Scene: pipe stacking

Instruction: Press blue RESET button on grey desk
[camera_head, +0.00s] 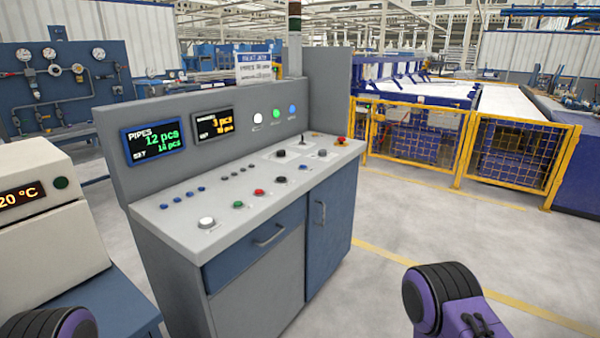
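The grey desk (180,226) stands left of centre, with a sloping top full of buttons and an upright back panel. A blue button (303,167) sits on the top, to the right of a row of larger buttons. Several small blue buttons (177,199) form a row nearer the back left. The labels are too small to read, so I cannot tell which one is RESET. Only purple and black links of my arms show at the bottom left and bottom right. Neither gripper is in view.
Two displays (151,142) and a blue lamp (292,110) are on the back panel. A beige box with a temperature display (35,215) stands at the left. A yellow fence (515,150) closes the right back. The floor right of the desk is clear.

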